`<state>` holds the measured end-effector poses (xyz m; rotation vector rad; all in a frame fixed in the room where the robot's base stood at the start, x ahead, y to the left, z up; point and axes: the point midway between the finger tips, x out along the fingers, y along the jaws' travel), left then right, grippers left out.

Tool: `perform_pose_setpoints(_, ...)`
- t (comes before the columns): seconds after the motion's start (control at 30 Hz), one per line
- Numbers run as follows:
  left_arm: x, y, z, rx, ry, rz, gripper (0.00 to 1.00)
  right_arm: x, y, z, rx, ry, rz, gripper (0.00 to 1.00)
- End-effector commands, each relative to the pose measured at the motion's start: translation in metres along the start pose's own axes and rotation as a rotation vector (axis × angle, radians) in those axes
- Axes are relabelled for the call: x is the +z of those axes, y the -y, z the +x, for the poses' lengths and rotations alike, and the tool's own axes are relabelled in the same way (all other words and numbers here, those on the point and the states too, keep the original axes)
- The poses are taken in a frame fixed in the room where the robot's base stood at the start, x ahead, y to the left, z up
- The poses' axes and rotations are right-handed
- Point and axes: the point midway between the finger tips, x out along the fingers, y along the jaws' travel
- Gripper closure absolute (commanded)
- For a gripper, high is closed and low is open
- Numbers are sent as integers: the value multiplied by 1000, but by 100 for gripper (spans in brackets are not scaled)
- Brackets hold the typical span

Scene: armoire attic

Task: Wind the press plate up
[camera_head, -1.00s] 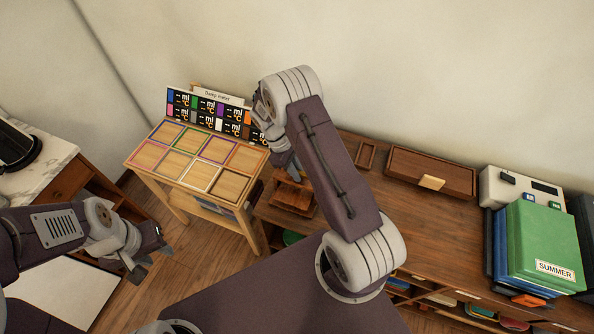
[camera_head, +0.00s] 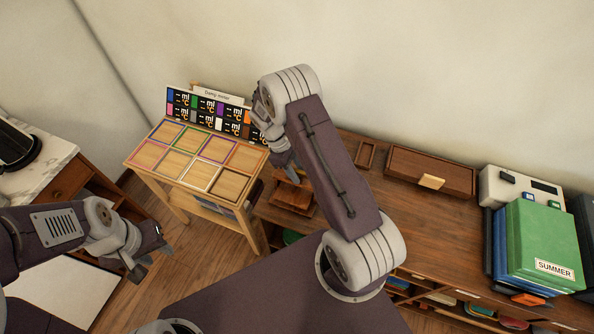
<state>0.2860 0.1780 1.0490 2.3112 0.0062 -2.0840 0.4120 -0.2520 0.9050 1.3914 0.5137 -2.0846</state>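A small brown wooden device (camera_head: 292,196), which looks like the press, stands at the left end of the long wooden cabinet top. Its upper part is mostly hidden behind my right arm and gripper, so I cannot tell the plate's height. My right gripper (camera_head: 288,169) is right above or at the top of it. Its fingers are small and partly hidden, so I cannot tell whether they are open or touch it. My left gripper (camera_head: 153,260) hangs low on the left, its fingers apart and empty, away from the press.
A wooden stand (camera_head: 200,172) with colour-framed squares and a label board is left of the press. A small tray (camera_head: 366,155), a wooden box (camera_head: 432,172) and a green SUMMER binder (camera_head: 540,240) are on the cabinet top (camera_head: 420,220). A marble-topped cabinet (camera_head: 40,155) is far left.

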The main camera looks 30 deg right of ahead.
Motion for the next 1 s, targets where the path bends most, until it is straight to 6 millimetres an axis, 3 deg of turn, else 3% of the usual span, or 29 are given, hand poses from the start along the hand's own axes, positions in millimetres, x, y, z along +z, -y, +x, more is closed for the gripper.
perform_pose_setpoints(0.13, 0, 0, 5, 0, 0, 0, 64, -2, -1, -16, 5, -4, 0, 64)
perform_pose_setpoints(0.3, 1, 0, 12, 0, 0, 0, 64, -2, -1, -54, 5, -5, 0, 64)
perform_pose_setpoints(0.5, 2, 0, 15, 0, 0, 0, 64, -1, 0, -85, 1, -2, 0, 64)
perform_pose_setpoints(0.87, 2, 0, 15, 0, 0, 0, 64, 0, 0, -90, 0, 0, 9, 64)
perform_pose_setpoints(0.97, 2, 0, 15, 0, 0, 0, 64, -2, 0, -90, 1, -6, 143, 64)
perform_pose_setpoints(1.0, 2, 0, 15, 0, 0, 0, 64, -5, 1, -90, -6, -19, 260, 64)
